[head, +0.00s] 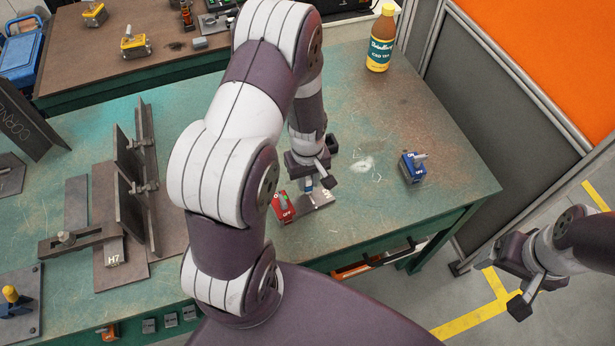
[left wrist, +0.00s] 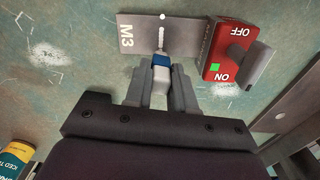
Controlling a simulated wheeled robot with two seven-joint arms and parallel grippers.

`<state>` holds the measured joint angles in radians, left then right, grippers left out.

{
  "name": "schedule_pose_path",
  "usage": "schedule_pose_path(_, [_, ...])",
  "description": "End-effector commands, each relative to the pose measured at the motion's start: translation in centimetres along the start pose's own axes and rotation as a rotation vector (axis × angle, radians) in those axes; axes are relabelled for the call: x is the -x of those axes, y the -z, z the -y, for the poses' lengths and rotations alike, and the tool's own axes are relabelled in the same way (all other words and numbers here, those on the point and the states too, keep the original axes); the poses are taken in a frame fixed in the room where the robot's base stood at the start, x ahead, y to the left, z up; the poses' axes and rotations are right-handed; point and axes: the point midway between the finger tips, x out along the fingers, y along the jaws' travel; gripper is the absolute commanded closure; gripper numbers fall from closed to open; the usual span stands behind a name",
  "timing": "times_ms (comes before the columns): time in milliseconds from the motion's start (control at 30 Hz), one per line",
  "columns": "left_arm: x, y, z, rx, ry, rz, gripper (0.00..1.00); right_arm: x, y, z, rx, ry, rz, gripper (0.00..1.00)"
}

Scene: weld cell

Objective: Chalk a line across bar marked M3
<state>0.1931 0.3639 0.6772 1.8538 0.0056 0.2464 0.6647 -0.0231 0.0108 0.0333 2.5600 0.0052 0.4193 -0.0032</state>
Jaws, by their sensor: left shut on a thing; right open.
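The bar marked M3 (left wrist: 137,36) is a small grey plate lying flat on the green table. In the head view the bar (head: 318,201) is partly hidden by my left gripper. My left gripper (left wrist: 160,88) is shut on a white chalk holder with a blue collar (left wrist: 161,61) and points it at the bar. A white streak runs from the collar across the bar to a white dot near its far edge; I cannot tell how much is chalk stick and how much is mark. In the head view my left gripper (head: 309,176) is over the bar. My right gripper (head: 522,285) is open and empty above the floor.
A red ON/OFF magnet block (left wrist: 222,52) sits at one end of the bar, close beside my left gripper. A blue switch block (head: 412,167) and a yellow-labelled bottle (head: 381,40) stand to the right. Steel plates and a clamp fixture (head: 133,180) fill the left.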

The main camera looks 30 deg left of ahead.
Motion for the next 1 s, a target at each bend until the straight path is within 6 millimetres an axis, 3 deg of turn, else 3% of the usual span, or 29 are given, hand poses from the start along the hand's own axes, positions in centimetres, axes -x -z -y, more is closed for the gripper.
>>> schedule_pose_path(467, [-0.5, 0.0, 0.0, 0.000, 0.000, 0.000, 1.00, -0.3, 0.0, 0.0, 0.000, 0.000, 0.000, 0.17])
schedule_pose_path(1000, [-0.4, -1.6, -0.2, 0.000, 0.000, 0.000, 1.00, 0.6, 0.1, 0.0, 0.000, 0.000, 0.000, 0.17])
